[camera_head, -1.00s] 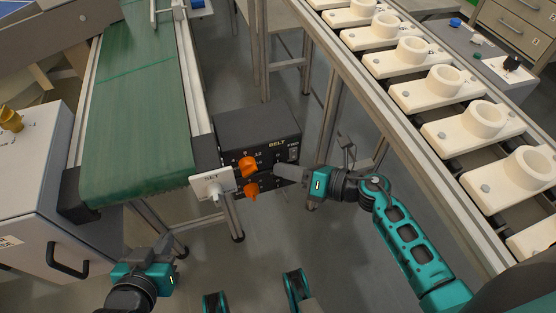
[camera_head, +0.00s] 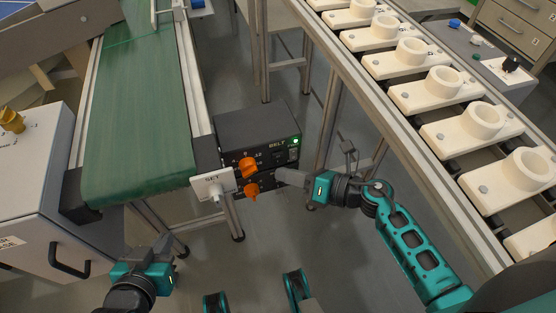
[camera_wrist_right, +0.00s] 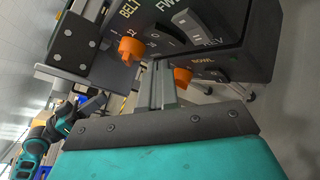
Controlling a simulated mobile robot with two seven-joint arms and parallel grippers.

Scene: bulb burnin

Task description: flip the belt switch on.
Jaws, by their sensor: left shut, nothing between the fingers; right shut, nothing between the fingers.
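In the right wrist view the box (camera_wrist_right: 225,35) shows close up, with switch markings and a FWD/REV switch (camera_wrist_right: 189,22). My right gripper (camera_head: 278,176) is shut and empty, its fingertips just in front of the lower right of the panel; I cannot tell whether they touch it. Its fingers show in the wrist view (camera_wrist_right: 160,85). My left gripper (camera_head: 159,248) is shut and empty at lower left, away from the box. The green belt (camera_head: 140,110) lies left of the box.
A white SET plate (camera_head: 212,186) sits at the box's left. A grey cabinet (camera_head: 45,200) stands at the left. A rail line with several cream fixtures (camera_head: 428,93) runs along the right. Open floor lies below the box.

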